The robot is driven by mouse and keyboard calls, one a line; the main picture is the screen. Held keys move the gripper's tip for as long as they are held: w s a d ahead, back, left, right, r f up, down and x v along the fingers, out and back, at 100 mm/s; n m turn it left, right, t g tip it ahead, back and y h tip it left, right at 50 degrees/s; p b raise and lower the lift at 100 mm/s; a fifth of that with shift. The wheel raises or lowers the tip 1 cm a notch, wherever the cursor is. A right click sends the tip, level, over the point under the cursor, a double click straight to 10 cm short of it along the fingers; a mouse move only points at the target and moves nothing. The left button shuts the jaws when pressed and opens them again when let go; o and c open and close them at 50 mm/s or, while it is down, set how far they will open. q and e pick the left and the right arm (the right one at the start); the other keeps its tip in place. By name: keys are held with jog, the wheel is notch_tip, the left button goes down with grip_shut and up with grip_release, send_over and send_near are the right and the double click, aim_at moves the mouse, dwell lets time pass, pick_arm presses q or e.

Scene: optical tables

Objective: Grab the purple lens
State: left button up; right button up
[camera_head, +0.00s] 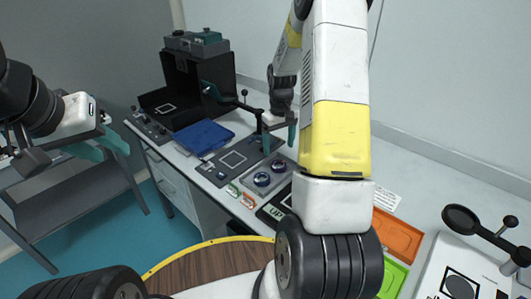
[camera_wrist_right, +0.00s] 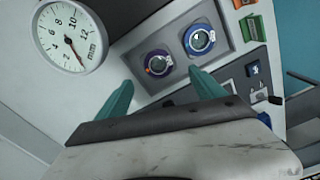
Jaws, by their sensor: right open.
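Two round lenses sit in a grey holder (camera_head: 250,188) on the table. In the head view, the purple lens seems to be the farther one (camera_head: 278,166), but both look bluish there. My right gripper (camera_head: 279,138) is open and empty above the table behind the holder. Its teal fingertips (camera_wrist_right: 163,92) show just below the purple lens in the wrist view, apart from it. My left gripper (camera_head: 100,147) is open and empty at the far left.
A dial gauge (camera_wrist_right: 70,35) stands beside the holder. Orange and green sharpeners (camera_wrist_right: 250,27) lie by its other side. A blue tray (camera_head: 203,137) and black open box (camera_head: 205,70) are farther back. Orange (camera_head: 396,237) and green trays lie at the right.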

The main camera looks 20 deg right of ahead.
aim_at(279, 165)
jog(key=f, duration=0.6)
jog(key=shift+s+d+f, duration=0.2)
jog(key=shift+f, duration=0.15)
jog(key=shift+s+f, duration=0.2)
jog(key=shift+f, duration=0.45)
jog(key=shift+w+f, duration=0.15)
jog(key=c, duration=1.5)
